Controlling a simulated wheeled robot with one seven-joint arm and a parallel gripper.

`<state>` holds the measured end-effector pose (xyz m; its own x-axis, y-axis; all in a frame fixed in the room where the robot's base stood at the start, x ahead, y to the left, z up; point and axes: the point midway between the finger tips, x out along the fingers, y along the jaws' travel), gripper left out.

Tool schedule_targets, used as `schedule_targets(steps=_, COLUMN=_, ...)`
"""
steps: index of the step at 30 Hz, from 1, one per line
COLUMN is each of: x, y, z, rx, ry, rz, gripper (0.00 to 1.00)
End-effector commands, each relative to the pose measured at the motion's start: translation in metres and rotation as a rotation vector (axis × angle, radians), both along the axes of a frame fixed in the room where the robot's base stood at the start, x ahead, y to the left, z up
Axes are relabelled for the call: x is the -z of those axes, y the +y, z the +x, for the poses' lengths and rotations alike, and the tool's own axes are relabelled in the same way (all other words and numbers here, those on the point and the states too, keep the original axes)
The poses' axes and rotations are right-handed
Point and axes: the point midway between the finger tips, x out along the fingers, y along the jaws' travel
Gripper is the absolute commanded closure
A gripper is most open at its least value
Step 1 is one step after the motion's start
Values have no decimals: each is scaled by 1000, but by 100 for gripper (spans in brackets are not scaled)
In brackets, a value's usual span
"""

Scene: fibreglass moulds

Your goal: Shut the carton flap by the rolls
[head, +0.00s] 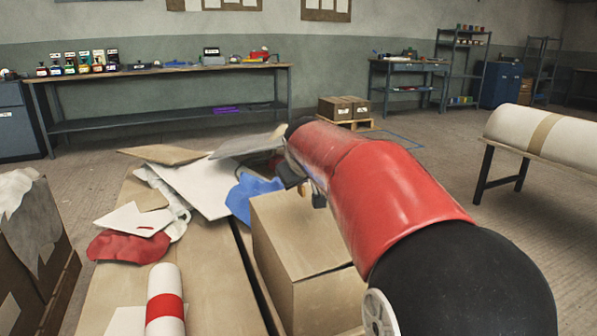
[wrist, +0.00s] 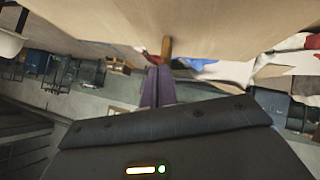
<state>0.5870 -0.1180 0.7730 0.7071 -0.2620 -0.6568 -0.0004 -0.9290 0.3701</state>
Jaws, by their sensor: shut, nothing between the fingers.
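A brown cardboard carton (head: 275,258) stands on the work table, just left of my red arm. Its top face (head: 292,222) looks roughly level; I cannot tell whether a flap stands open, and my arm hides its right side. In the wrist view a broad cardboard surface (wrist: 190,22) fills the top, close to the fingers. My gripper (wrist: 158,72) is shut and empty, its dark fingers just short of a small brown strip (wrist: 166,47) at the cardboard's edge. I cannot tell if they touch. In the head view the gripper is mostly hidden behind my arm. A white roll with a red band (head: 164,303) lies at the front.
Left of the carton lie loose sheets, a blue cloth (head: 249,196) and a red cloth (head: 127,246). Another carton (head: 35,262) stands far left. A large pale roll (head: 565,142) lies on a bench at right. Open floor lies beyond the table.

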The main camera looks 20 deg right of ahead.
Motion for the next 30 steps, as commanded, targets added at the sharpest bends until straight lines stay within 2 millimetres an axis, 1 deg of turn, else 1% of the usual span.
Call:
schedule_targets(steps=1, x=5, y=-1, z=0, rx=0, ry=1, rz=0, gripper=100)
schedule_targets(steps=6, x=10, y=-2, z=0, rx=-1, ry=0, rz=-1, gripper=100)
schedule_targets(steps=24, x=15, y=-3, z=0, rx=2, ry=6, rz=-1, gripper=100)
schedule_targets(steps=28, x=10, y=-3, z=0, rx=2, ry=6, rz=-1, gripper=100)
schedule_targets(steps=30, x=2, y=-3, z=1, rx=1, ry=5, rz=-1, gripper=100)
